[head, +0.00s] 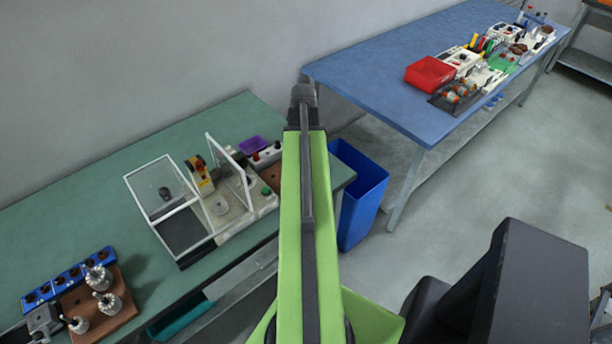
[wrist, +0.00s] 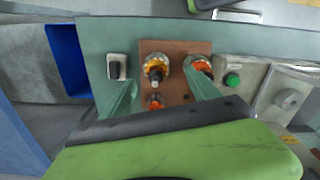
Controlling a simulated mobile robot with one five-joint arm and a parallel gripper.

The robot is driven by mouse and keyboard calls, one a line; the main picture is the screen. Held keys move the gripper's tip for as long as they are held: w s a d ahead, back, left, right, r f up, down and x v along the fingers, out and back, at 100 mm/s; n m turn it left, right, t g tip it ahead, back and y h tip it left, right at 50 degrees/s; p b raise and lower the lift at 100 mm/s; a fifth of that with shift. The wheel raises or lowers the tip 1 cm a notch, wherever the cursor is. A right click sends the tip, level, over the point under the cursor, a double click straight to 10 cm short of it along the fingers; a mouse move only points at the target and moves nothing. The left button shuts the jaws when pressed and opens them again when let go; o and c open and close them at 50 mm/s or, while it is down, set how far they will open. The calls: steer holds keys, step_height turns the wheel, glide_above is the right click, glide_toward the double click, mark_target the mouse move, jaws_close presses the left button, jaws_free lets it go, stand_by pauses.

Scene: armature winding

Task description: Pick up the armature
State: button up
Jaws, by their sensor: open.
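In the wrist view, several armatures with copper-orange windings stand on a brown board. One armature (wrist: 157,68) is at the board's middle left, another (wrist: 201,66) is to its right, partly hidden by a finger, and a smaller one (wrist: 155,101) shows nearer. My gripper (wrist: 162,78) is open, with its two pale green fingers apart; the middle-left armature shows between them. I cannot tell how far the fingertips are above it, and no contact is visible. In the head view my green arm hides the gripper and most of this brown board (head: 271,174).
The green bench (wrist: 90,40) carries a grey switch box (wrist: 116,67) left of the board and a green button (wrist: 232,80) right of it. A clear-walled guard machine (head: 165,195) stands beside them. A blue bin (head: 360,190) is at the bench's end.

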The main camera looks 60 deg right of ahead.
steer(key=f+b, duration=0.4)
steer(key=f, duration=0.1)
steer(key=shift+s+d+f, duration=0.1)
steer(key=shift+s+d, duration=0.1)
steer(key=shift+d, duration=0.1)
steer(key=shift+r, duration=0.2)
jaws_close()
